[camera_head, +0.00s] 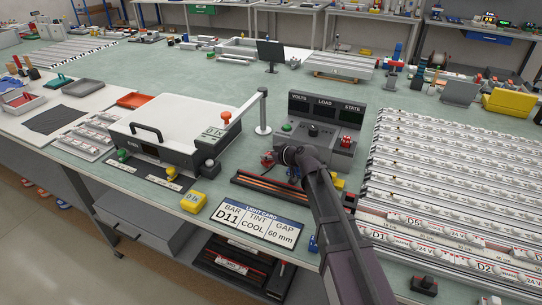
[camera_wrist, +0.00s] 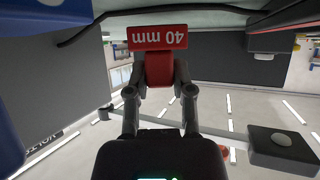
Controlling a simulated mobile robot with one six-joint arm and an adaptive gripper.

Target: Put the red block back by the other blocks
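The red block (camera_wrist: 157,38) is marked "40 mm" and sits between the fingertips of my gripper (camera_wrist: 160,75) in the wrist view, where its label is upside down. The fingers close on its narrower part from both sides. In the head view a small red piece of it (camera_head: 267,159) shows beside my gripper (camera_head: 276,160), in front of the meter console. Of the other blocks, a yellow block (camera_head: 193,202) stands left of the light card, and a blue block (camera_head: 313,243) stands at the card's right, partly behind my arm.
The meter console (camera_head: 298,139) stands just behind my gripper. A dark rack of bars (camera_head: 262,187) lies below it. The white-lidded lightbox (camera_head: 180,110) is to the left, the light card (camera_head: 258,222) in front. Rows of light bars (camera_head: 460,170) fill the right.

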